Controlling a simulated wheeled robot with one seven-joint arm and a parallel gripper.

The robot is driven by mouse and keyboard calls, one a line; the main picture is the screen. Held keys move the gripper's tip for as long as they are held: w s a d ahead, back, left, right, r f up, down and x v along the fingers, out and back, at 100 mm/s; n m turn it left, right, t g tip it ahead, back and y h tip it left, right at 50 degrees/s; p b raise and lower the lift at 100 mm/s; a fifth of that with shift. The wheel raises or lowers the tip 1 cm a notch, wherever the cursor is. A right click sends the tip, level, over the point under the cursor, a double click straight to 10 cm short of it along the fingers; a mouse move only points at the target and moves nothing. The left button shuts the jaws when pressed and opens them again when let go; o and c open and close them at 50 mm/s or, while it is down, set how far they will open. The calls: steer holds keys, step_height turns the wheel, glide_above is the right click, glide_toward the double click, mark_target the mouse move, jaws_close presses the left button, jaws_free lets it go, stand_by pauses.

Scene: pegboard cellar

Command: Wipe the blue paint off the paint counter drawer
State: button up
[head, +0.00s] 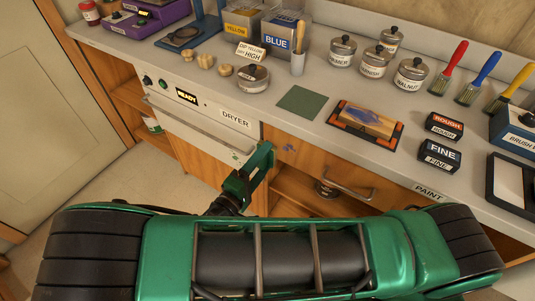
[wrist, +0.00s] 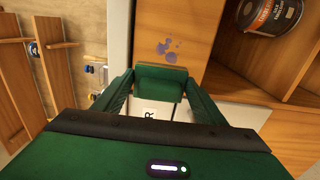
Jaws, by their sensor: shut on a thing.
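The paint counter drawer (head: 320,165) has a wooden front with a metal handle. It shows upright at the top of the wrist view (wrist: 196,22). Blue paint (head: 289,148) lies as small blotches near the drawer's left end; in the wrist view the blotches (wrist: 168,50) are just beyond my fingertips. My gripper (head: 258,165) is shut on a dark green block-like pad (wrist: 160,82), held between the two fingers. The pad is close to the paint, to its left in the head view. Whether it touches the drawer I cannot tell.
The dryer (head: 205,110) with a white front is left of the drawer. An open shelf (head: 290,190) with a can lies below. The counter (head: 270,125) holds a green square (head: 301,103), a tray with a painted block (head: 368,120), jars and brushes.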

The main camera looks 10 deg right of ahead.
mark_target(261, 165)
steer(key=shift+s+a, duration=0.35)
steer(key=shift+s, duration=0.15)
steer(key=shift+s, duration=0.1)
steer(key=shift+v, duration=1.4)
